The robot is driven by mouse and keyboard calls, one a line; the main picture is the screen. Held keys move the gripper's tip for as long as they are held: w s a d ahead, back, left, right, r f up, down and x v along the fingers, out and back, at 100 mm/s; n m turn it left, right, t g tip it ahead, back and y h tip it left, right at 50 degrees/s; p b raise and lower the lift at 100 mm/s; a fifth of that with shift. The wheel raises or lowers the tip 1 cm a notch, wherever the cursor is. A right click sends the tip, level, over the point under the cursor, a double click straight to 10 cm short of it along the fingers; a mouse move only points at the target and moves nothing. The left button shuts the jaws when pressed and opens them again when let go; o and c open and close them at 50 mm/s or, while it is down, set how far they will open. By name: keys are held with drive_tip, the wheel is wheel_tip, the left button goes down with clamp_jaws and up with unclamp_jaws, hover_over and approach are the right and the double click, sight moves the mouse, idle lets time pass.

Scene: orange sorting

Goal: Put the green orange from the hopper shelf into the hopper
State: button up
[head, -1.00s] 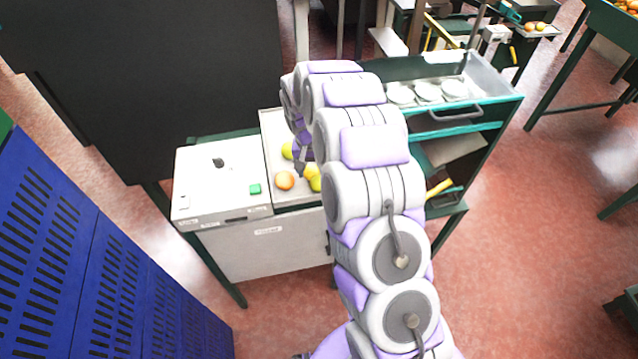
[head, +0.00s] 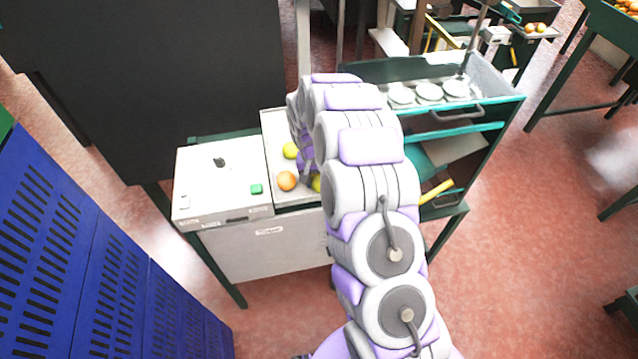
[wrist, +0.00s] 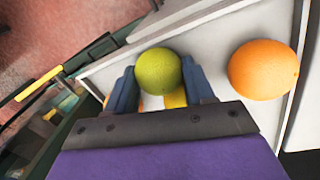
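The green orange (wrist: 158,71) lies on the light hopper shelf (wrist: 225,32), near its front edge, in the wrist view. In the head view a sliver of it (head: 317,184) shows beside my arm. My gripper (wrist: 159,72) is open, with one finger on each side of the green orange. Whether the fingers touch it cannot be told. The hopper's opening cannot be made out.
An orange fruit (wrist: 264,69) sits beside the green one, and it also shows in the head view (head: 287,181). A yellow-green fruit (head: 291,150) lies farther back. A white control box (head: 222,180) adjoins the shelf. A teal-edged cart (head: 465,128) stands at right.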

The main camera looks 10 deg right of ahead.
drive_tip(key=c, duration=0.7)
